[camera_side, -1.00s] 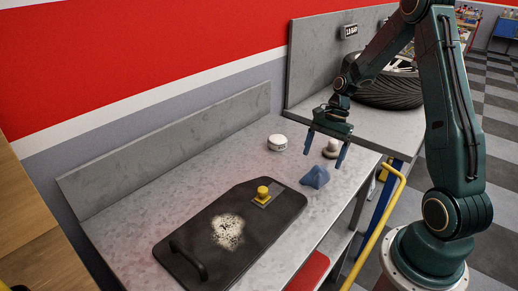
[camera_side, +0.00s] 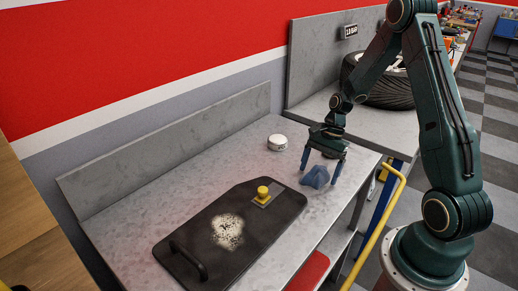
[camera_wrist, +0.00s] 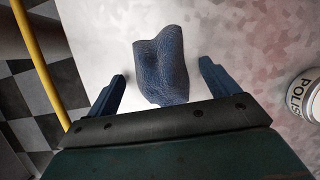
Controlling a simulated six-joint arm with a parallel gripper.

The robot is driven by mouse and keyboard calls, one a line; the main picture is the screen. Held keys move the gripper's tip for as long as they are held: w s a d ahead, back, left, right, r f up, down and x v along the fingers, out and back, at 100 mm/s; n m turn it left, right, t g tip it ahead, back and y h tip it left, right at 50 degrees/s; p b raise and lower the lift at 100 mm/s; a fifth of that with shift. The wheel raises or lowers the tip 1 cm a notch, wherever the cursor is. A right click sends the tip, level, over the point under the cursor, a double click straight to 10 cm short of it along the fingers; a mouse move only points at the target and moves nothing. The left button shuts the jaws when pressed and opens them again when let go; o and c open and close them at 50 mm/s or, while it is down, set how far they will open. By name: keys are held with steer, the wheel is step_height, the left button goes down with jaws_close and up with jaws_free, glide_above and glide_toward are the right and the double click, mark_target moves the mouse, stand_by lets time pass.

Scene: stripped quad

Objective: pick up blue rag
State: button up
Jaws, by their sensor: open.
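The blue rag (camera_side: 316,177) lies crumpled in a small peaked heap on the grey metal bench, near its right edge. It also shows in the wrist view (camera_wrist: 161,68), ahead of the fingers and between their lines. My gripper (camera_side: 320,171) is open above the rag, fingers pointing down, one on each side of it. In the wrist view the open fingers (camera_wrist: 161,88) stand clear of the rag on the left and right. Nothing is held.
A white polish tin (camera_side: 277,142) stands left of my gripper. A black panel (camera_side: 185,225) with a handle, a powdery patch and a yellow knob (camera_side: 263,192) lies nearer the camera. A yellow rail (camera_side: 383,215) runs beside the bench. A tyre (camera_side: 385,90) lies behind.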

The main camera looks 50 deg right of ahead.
mark_target(320, 168)
steer(key=c, duration=1)
steer(key=shift+c, duration=0.2)
steer(key=shift+r, duration=0.15)
step_height(320, 168, up, 20)
stand_by(0.5)
